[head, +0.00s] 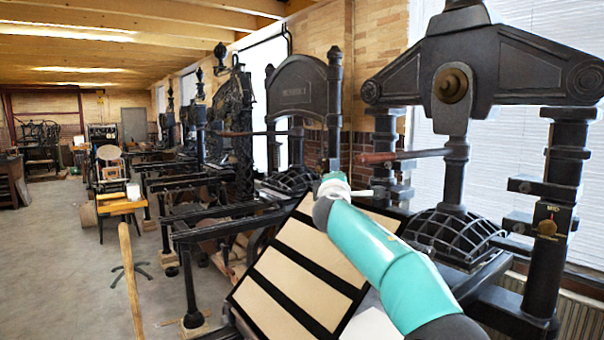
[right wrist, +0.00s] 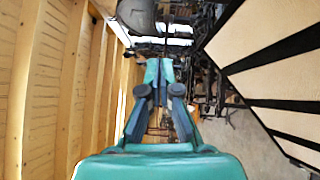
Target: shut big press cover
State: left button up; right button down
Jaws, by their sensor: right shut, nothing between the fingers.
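The big press (head: 455,100) is a dark iron hand press at the right in the head view. Its cover (head: 295,262), a black frame with beige panels, stands tilted open in front of it. My right arm crosses in front of the cover, with its wrist near the cover's upper edge. In the right wrist view, my right gripper (right wrist: 158,72) is shut and empty, and the cover (right wrist: 250,40) shows to the right of the fingers, apart from them in the picture. Whether the gripper touches the cover cannot be told. My left gripper is in neither view.
A wooden-handled bar (head: 385,157) sticks out from the big press above the cover. Several other black presses (head: 300,95) line the wall further back. A wooden pole (head: 130,275) stands at the left.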

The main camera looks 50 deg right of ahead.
aim_at(376, 208)
jog(key=d+f, duration=0.3)
jog(key=d, duration=0.2)
jog(key=s+d+f, duration=0.1)
jog(key=d+f, duration=0.3)
jog(key=d, duration=0.1)
jog(key=s+d+f, duration=0.1)
jog(key=d+f, duration=0.2)
jog(key=d, duration=0.2)
jog(key=shift+s+d+f+b, duration=0.25)
jog(key=shift+f+b, duration=0.1)
jog(key=shift+f, duration=0.05)
jog(key=s+d+f+m+g+p, duration=0.1)
jog(key=s+d+f+g+p, duration=0.1)
jog(key=d+f, duration=0.5)
notch_tip(376, 208, down, 3)
jog(key=shift+d+f, duration=0.1)
jog(key=shift+d, duration=0.25)
jog(key=shift+s, duration=0.1)
jog(key=shift+r, duration=0.2)
jog(key=s+a+r+p, duration=0.1)
jog(key=s+r+p, duration=0.1)
jog(key=s+r, duration=0.5)
notch_tip(376, 208, up, 4)
jog(key=shift+f, duration=0.15)
